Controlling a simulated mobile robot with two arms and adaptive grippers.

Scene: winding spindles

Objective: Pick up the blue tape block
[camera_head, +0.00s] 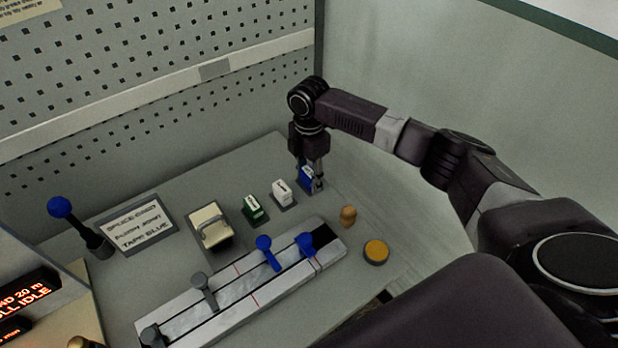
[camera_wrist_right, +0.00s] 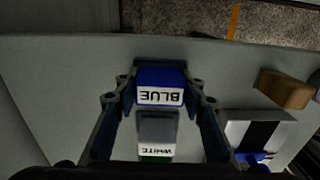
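The blue tape block (camera_head: 306,178) is at the far right end of the row of blocks, at its small grey pad; I cannot tell whether it is clear of the pad. My right gripper (camera_head: 311,168) points down over it. In the right wrist view the blue block (camera_wrist_right: 161,80), with its BLUE label, is between the fingertips (camera_wrist_right: 162,88), which lie against both sides with no clear gap. The fingers partly hide it in the head view. My left gripper is not in view.
The white block (camera_head: 283,190) and green block (camera_head: 254,211) stand beside it. A splicing rail (camera_head: 222,299) with blue and grey levers lies in front, near a wooden piece (camera_head: 348,215) and yellow button (camera_head: 376,251). A perforated panel (camera_head: 180,60) stands behind.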

